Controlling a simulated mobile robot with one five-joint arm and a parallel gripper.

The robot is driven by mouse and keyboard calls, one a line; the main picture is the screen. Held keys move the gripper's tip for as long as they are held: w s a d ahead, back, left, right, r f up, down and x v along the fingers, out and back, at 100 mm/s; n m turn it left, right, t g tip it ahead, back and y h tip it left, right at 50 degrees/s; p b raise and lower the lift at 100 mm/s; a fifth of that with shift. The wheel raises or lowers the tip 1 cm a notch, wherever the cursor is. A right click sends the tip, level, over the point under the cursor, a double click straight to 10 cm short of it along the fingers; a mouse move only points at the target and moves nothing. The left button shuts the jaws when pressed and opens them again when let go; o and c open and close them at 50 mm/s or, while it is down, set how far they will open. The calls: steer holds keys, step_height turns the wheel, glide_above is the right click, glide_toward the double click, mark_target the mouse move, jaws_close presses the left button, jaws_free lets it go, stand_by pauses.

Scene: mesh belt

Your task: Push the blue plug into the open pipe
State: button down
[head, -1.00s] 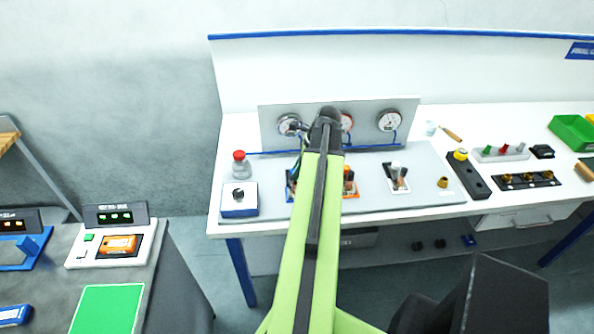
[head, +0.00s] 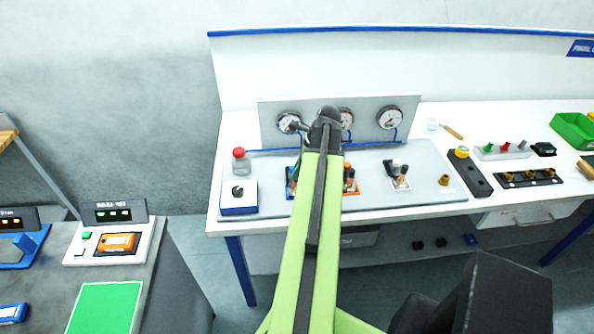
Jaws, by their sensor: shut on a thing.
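My green arm reaches over the white bench to the grey panel. My gripper (head: 302,130) is below and left of the dark wrist, mostly hidden by the arm. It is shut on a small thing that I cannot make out. A blue-edged holder (head: 290,184) shows partly beside the arm. An orange-edged holder (head: 350,188) and a third holder (head: 398,184) with upright pieces stand to the right. I cannot pick out the blue plug or the open pipe's mouth. Whether the held thing touches a pipe is hidden.
Round gauges (head: 390,118) stand on an upright plate behind the holders. A red-capped bottle (head: 240,161) and a blue-white box (head: 239,197) are at the left. A brass piece (head: 444,180), a black strip (head: 470,174) and a rack of coloured pieces (head: 503,152) lie right.

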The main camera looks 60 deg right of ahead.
steer(key=shift+f+b, duration=0.7)
steer(key=shift+f, duration=0.1)
steer(key=c, duration=1.1)
jaws_free()
steer(key=shift+c, duration=0.2)
steer(key=shift+r, duration=0.1)
steer(key=p+v, duration=1.6)
steer(key=v, duration=0.1)
steer(key=shift+r, duration=0.25)
